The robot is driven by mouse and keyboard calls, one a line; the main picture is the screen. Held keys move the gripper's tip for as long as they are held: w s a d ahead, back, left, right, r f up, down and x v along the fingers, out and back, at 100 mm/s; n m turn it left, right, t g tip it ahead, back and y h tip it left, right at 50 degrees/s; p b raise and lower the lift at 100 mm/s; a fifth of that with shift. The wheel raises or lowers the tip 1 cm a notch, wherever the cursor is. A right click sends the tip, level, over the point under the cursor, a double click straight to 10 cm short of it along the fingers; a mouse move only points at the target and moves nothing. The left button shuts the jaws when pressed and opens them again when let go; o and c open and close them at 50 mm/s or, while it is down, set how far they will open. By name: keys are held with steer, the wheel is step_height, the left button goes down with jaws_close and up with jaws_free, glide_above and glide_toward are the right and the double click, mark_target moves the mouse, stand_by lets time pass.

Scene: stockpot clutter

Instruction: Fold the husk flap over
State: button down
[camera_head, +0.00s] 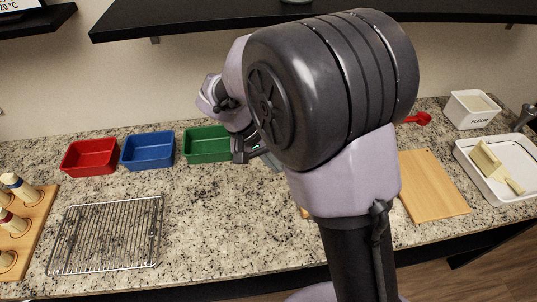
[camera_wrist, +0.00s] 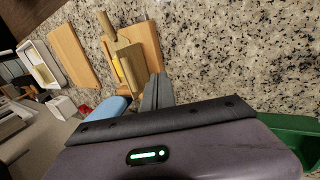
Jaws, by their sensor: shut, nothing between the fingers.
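The tan husk (camera_wrist: 128,58) lies on a wooden board (camera_wrist: 152,40) in the wrist view, with its narrow end pointing away. A strip of yellow filling (camera_wrist: 118,68) shows along its left side. I cannot tell clearly which part is the flap or how it lies. My gripper (camera_wrist: 157,90) is shut and empty, its fingers near the close end of the husk; contact is not clear. In the head view my gripper (camera_head: 243,150) is near the green bin, and my arm hides the husk.
Red (camera_head: 90,157), blue (camera_head: 148,150) and green (camera_head: 206,144) bins stand at the back. A wire rack (camera_head: 108,235) lies at front left. A bare board (camera_head: 433,185) and a white tray (camera_head: 500,190) are right. The counter between rack and arm is clear.

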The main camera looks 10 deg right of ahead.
steer(key=d, duration=0.1)
steer(key=d+f+b, duration=0.1)
steer(key=d, duration=0.1)
steer(key=d+f+b, duration=0.1)
steer(key=d, duration=0.1)
steer(key=shift+d+f, duration=0.1)
steer(key=shift+d, duration=0.1)
steer(key=d+y+p, duration=1.1)
steer(key=d+y, duration=0.2)
steer(key=d, duration=0.1)
steer(key=shift+y, duration=0.3)
steer(key=shift+d+f+b, duration=0.3)
steer(key=shift+d+f, duration=0.8)
steer(key=shift+f, duration=0.1)
